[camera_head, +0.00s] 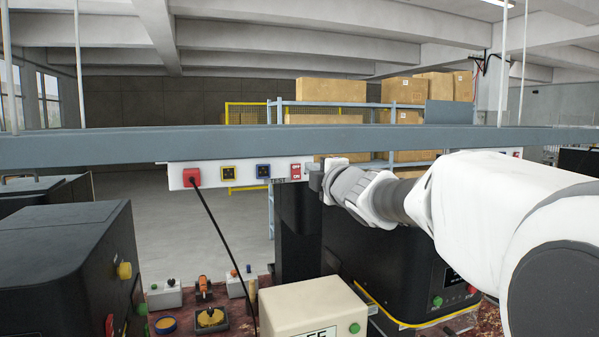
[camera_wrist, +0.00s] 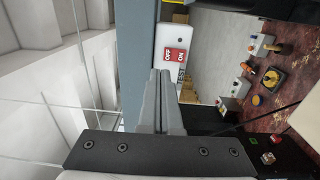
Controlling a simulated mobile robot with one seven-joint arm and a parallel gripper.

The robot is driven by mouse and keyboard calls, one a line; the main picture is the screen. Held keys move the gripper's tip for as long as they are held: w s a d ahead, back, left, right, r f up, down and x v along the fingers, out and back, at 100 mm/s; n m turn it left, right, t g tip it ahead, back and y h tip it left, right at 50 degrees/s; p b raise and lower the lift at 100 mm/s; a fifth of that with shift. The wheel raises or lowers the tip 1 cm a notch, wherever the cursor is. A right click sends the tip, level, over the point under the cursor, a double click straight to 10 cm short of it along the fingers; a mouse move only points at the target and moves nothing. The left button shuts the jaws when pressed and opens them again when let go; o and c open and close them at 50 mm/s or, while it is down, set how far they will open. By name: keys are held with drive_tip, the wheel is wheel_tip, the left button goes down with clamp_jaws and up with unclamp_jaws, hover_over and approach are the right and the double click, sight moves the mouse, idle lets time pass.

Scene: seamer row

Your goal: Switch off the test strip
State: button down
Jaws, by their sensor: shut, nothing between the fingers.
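The test strip (camera_head: 211,174) is a white power strip under a blue-grey beam, with a red plug, a yellow socket and a blue socket. Its red switch (camera_head: 296,171), marked OFF above ON, is at the strip's right end. The switch also shows in the wrist view (camera_wrist: 176,56), just beyond my fingertips; a dark label reading TEST is beside it. I cannot tell which half is pressed in. My gripper (camera_head: 316,178) is shut and empty, just right of the switch. Its fingers (camera_wrist: 164,74) point at the switch; a gap or touch is unclear.
The beam (camera_head: 120,147) runs across just above the strip. A black cable (camera_head: 222,232) hangs from the red plug (camera_head: 191,178). Black machines (camera_head: 65,260) stand left and right. Below are a cream box (camera_head: 310,305) and a bench with small controls. Another red switch (camera_head: 517,154) shows farther right.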

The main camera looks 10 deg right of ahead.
drive_tip(key=s+d, duration=0.1)
drive_tip(key=s, duration=0.5)
drive_tip(key=shift+r, duration=0.35)
drive_tip(key=shift+d, duration=0.1)
drive_tip(key=s+d+f+m+g+h, duration=0.2)
drive_tip(key=s+f+m+g+h, duration=0.1)
drive_tip(key=s+f+m, duration=0.35)
drive_tip(key=s+d+f+m+g+h, duration=0.3)
drive_tip(key=s+f+m, duration=0.3)
drive_tip(key=s+m, duration=0.2)
drive_tip(key=s+a+f+m+g+y, duration=0.1)
drive_tip(key=s+a+f+m+g, duration=0.1)
drive_tip(key=s+f, duration=0.4)
drive_tip(key=s+a+f+m+g+y, duration=0.1)
drive_tip(key=s+a+f+m+g, duration=0.2)
drive_tip(key=s+f, duration=0.4)
drive_tip(key=s+g, duration=0.1)
drive_tip(key=s, duration=0.2)
drive_tip(key=shift+s+a+f+m, duration=0.15)
drive_tip(key=shift+a+m, duration=0.2)
